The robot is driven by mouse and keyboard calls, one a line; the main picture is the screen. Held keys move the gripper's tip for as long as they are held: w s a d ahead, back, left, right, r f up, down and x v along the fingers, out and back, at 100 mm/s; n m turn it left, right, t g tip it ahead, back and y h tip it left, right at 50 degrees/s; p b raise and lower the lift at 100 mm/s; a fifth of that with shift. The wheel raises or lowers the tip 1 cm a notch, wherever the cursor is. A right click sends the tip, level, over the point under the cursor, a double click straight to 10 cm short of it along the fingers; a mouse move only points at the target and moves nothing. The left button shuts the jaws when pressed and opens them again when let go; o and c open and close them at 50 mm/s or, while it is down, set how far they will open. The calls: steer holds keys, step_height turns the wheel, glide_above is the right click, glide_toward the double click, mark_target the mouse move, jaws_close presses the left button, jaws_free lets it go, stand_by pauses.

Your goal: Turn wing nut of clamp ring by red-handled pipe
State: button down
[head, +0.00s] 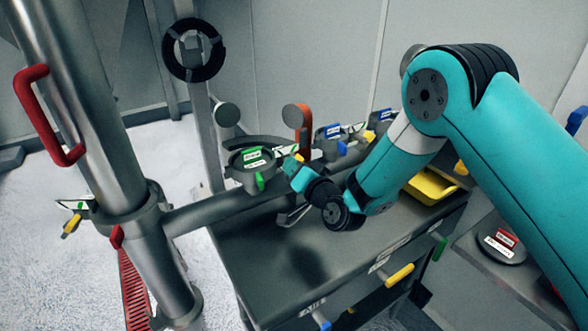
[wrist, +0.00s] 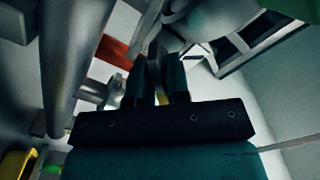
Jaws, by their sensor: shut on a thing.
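In the wrist view, my gripper (wrist: 157,82) is shut on a thin upright piece (wrist: 154,66) that looks like the wing nut; its colour is hard to tell in the shade. In the head view, my gripper (head: 291,166) is small and partly behind my wrist, near the middle pipework. A red-orange handle (head: 301,124) stands just above it and shows in the wrist view (wrist: 114,51) left of the fingers. A grey clamp ring (head: 252,168) with a green wing nut (head: 260,181) is left of my gripper. The wing nut in my jaws is hidden in the head view.
A thick pipe with a red loop handle (head: 65,153) stands at the left, with a yellow wing nut (head: 70,228) beside it. A horizontal pipe (head: 205,214) runs toward the middle. A yellow tray (head: 432,187) lies behind my forearm. The dark cabinet top (head: 255,275) is mostly clear.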

steer(key=shift+f+b, duration=0.15)
steer(key=shift+b, duration=0.15)
steer(key=n+b, duration=0.4)
steer(key=b, duration=0.1)
steer(key=shift+f, duration=0.15)
steer(key=n+b, duration=0.4)
steer(key=b, duration=0.3)
steer(key=shift+n, duration=0.4)
steer(key=n+b, duration=0.4)
steer(key=b, duration=0.2)
steer(key=shift+b, duration=0.3)
steer(key=n+b, duration=0.4)
steer(key=shift+r, duration=0.35)
steer(key=c, duration=1.2)
jaws_free()
